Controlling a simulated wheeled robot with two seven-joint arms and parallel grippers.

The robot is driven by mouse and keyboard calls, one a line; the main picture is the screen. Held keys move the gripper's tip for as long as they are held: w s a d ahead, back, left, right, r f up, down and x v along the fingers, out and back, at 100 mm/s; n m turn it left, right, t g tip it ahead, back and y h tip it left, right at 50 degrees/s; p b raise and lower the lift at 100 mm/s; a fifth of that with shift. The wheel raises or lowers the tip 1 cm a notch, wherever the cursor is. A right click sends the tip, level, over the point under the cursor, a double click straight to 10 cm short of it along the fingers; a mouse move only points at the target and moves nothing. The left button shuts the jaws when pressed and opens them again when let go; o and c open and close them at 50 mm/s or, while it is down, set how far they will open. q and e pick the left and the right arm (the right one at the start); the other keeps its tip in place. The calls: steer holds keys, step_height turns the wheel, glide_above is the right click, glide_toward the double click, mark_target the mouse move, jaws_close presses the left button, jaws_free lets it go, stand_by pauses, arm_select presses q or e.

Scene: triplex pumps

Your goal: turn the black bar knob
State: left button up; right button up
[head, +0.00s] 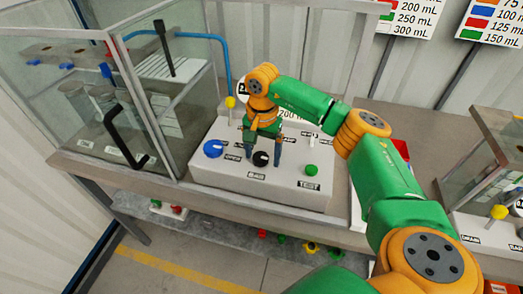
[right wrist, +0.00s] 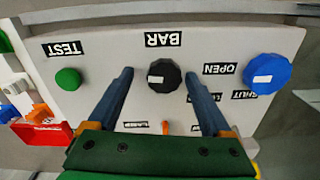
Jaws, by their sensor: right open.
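The black bar knob (head: 261,158) sits on the white sloped panel (head: 210,173), behind a BAR label. It shows in the right wrist view (right wrist: 165,76) with a pale mark on its face. My right gripper (head: 264,160) is open above the panel. In the right wrist view its two blue fingers (right wrist: 159,75) lie on either side of the knob, with a visible gap on each side. I cannot tell how deep the tips reach beside it. My left gripper is not in view.
A blue knob (head: 213,149) is left of the black one and a green button (head: 312,170) right, above TEST. A yellow knob (head: 230,102) stands behind. A glass case (head: 175,100) with a black handle borders the panel's left. A red bin (right wrist: 42,132) is beside it.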

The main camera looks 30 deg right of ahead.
steer(key=shift+w+f, duration=0.15)
steer(key=shift+w, duration=0.35)
steer(key=shift+c, duration=0.9)
steer(key=shift+s, duration=0.25)
steer(key=c, duration=0.7)
jaws_close()
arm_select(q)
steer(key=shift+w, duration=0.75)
arm_select(e)
steer(key=shift+m, duration=0.3)
